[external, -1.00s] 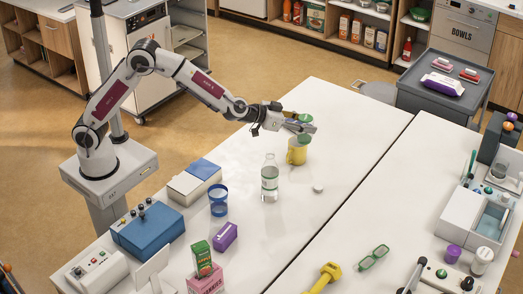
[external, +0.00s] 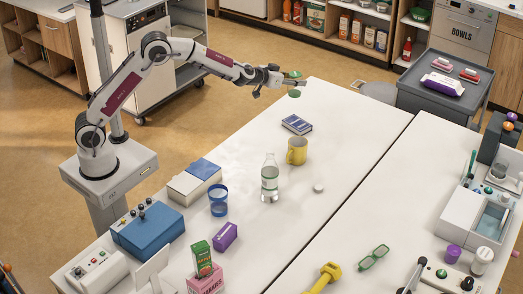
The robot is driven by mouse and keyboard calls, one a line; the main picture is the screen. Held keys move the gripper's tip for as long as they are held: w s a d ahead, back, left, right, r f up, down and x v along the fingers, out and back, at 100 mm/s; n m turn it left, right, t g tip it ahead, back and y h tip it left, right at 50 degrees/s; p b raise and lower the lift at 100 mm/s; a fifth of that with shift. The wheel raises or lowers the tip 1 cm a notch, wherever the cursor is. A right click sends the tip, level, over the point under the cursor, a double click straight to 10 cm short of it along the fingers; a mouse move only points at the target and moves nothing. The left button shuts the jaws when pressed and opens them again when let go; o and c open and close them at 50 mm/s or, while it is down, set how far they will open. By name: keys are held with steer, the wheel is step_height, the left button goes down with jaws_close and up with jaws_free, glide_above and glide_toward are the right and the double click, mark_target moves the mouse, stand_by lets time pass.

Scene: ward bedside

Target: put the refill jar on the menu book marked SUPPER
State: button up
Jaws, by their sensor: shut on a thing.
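My gripper (external: 288,82) is shut on the refill jar (external: 294,94), a small thing with green showing above and below the fingers. It is held in the air near the far left edge of the white table, beyond the blue book. The fingers hide the jar's middle. A small dark blue book (external: 297,124) with pale markings lies flat on the table, below the jar in the picture. Its lettering is too small to read, so I cannot tell whether it says SUPPER. Nothing lies on it.
A yellow mug (external: 297,151) stands just in front of the blue book. A clear bottle (external: 269,180) with a green-and-white label, a white disc (external: 319,188) and a blue cup-like thing (external: 218,200) stand nearer. The table right of the book is clear.

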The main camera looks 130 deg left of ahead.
mark_target(295, 90)
step_height(295, 90, down, 2)
steer(key=shift+f, duration=1.5)
step_height(295, 90, down, 6)
steer(key=shift+f, duration=0.15)
steer(key=shift+f, duration=1.85)
steer(key=shift+f, duration=0.1)
steer(key=o, duration=1.1)
